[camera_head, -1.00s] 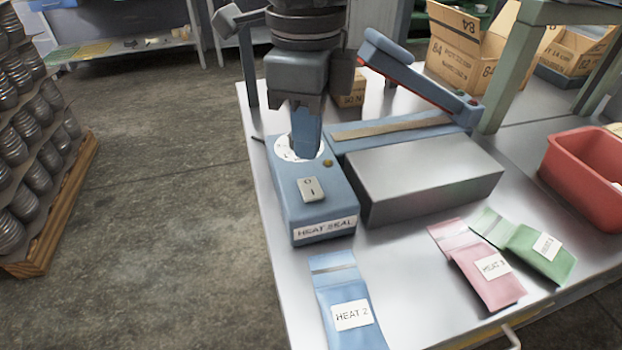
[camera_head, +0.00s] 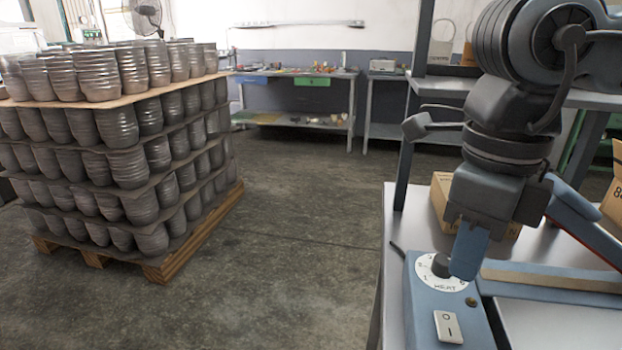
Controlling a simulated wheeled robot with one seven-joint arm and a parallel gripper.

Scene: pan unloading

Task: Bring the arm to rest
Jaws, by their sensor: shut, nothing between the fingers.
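My gripper (camera_head: 468,252) hangs from my arm at the right of the head view, fingers pointing down. Its fingers are together with nothing between them. It is over the blue heat sealer (camera_head: 418,300), in front of or just above the black knob (camera_head: 441,265) on the white HEAT dial (camera_head: 430,284). Whether the fingers touch the knob cannot be told. The rocker switch (camera_head: 448,327) shows below the dial. The sealer's raised blue arm (camera_head: 583,221) is at the right edge, partly behind my arm.
The sealer stands on a metal table (camera_head: 398,225) with an upright post (camera_head: 407,150) close to my arm. A cardboard box (camera_head: 442,190) is behind my gripper. A pallet stacked with metal pots (camera_head: 110,130) stands at the left. Open floor (camera_head: 310,230) lies between.

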